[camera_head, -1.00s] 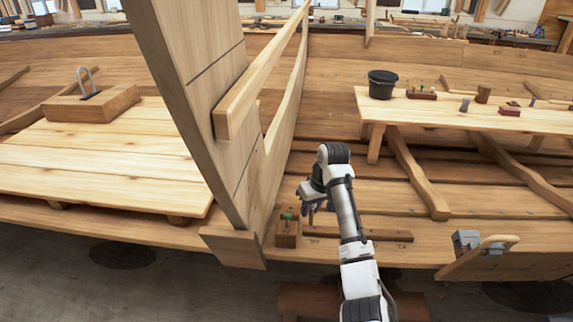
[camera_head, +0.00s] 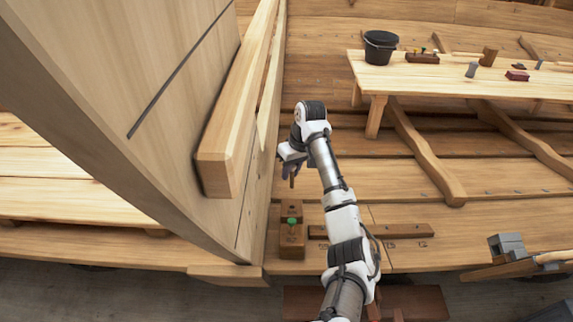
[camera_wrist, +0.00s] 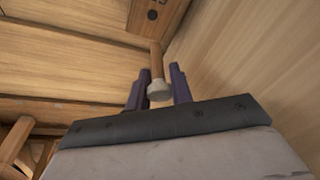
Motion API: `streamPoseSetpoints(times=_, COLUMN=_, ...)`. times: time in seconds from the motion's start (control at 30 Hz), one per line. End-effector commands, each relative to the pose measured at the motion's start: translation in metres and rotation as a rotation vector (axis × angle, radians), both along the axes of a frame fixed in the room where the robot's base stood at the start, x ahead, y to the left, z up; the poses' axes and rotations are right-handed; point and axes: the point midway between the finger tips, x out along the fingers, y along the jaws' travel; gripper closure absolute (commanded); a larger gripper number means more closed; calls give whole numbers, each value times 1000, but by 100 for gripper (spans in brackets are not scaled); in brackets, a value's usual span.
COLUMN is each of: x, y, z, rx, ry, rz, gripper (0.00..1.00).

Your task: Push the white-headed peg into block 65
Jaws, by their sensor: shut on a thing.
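My gripper (camera_head: 289,166) is shut on a peg in the head view. In the wrist view my gripper (camera_wrist: 158,88) has its two dark fingers either side of the peg. The white head (camera_wrist: 158,92) is near the fingers, and the brown wooden shaft (camera_wrist: 156,57) points away from me. Ahead of the shaft is a wooden block (camera_wrist: 155,14) with dark holes; the peg looks apart from it. In the head view a brown block (camera_head: 291,245) bears a green-headed peg (camera_head: 292,222). I cannot read the number 65 on any block.
A large upright timber (camera_head: 110,110) stands close left of my gripper. A low wooden bar (camera_head: 400,231) lies right of the block. A bench (camera_head: 450,85) with a black bucket (camera_head: 380,50) stands at the back right. A grey metal tool (camera_head: 507,245) is at the far right.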

Motion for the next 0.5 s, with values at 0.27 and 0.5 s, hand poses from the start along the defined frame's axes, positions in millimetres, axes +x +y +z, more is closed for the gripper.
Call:
streamPoseSetpoints(times=0.27, x=-4, y=0, z=-15, rx=1, ry=1, rz=0, gripper=99)
streamPoseSetpoints(times=0.5, x=-11, y=0, z=-40, rx=1, ry=1, rz=0, gripper=99)
